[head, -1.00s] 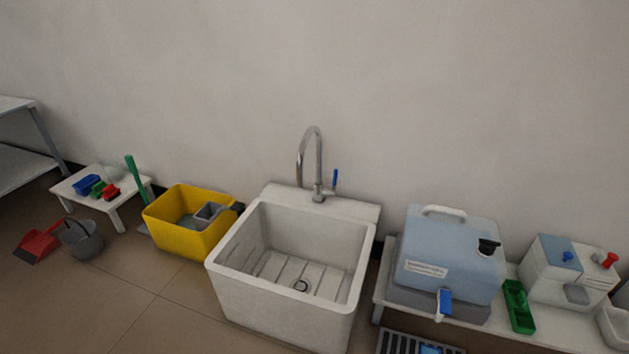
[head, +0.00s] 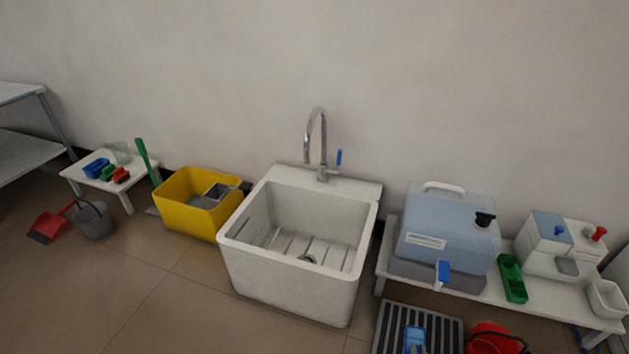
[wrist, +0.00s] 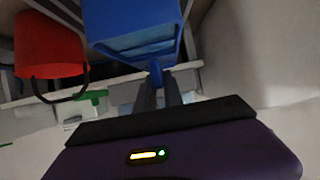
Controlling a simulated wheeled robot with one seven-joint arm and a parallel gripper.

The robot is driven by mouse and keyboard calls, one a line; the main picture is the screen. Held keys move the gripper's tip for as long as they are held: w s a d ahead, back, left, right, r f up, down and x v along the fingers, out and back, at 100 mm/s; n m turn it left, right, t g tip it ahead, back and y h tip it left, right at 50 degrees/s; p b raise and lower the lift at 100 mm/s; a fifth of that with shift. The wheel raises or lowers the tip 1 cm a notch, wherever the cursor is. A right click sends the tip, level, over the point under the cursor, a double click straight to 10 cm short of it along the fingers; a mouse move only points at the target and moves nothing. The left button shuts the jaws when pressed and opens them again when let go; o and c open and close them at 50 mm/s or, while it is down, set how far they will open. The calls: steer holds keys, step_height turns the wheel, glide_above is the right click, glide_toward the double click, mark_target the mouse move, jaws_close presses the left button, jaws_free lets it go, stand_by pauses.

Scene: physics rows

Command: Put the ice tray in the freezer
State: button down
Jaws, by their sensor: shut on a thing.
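A blue tray-like thing (wrist: 135,22) fills the upper middle of the wrist view, with a small blue tab at its near end. I take it to be the ice tray, but its inside does not show there. My gripper (wrist: 158,82) is shut on that tab. In the head view a blue thing (head: 413,340), cut off by the bottom edge, shows over the floor grate; it looks like the same tray. My gripper is outside the head view. I see no freezer in either view.
A red bucket (head: 492,340) stands beside the grey grate (head: 446,325). A white bench (head: 560,298) holds a blue water container (head: 450,235), a green tray (head: 513,279) and a white box (head: 562,245). A sink (head: 290,275) and yellow tub (head: 190,210) stand left.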

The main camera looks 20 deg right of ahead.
steer(key=w+a+r+n+t+y, duration=0.1)
steer(key=w+a+r+n+y, duration=0.25)
steer(key=a+r, duration=0.65)
steer(key=w+a+r+n+t+y, duration=0.1)
steer(key=w+a+r+n+y, duration=0.3)
steer(key=a+r, duration=0.6)
steer(key=s+d+r+m+p, duration=0.1)
steer(key=s+r+p, duration=0.3)
steer(key=r+p, duration=1)
steer(key=s+d+r+h+p, duration=0.1)
steer(key=s+r+p, duration=0.3)
steer(key=r+p, duration=1.1)
steer(key=p, duration=0.2)
steer(key=shift+m+p, duration=0.35)
steer(key=shift+a+r, duration=0.1)
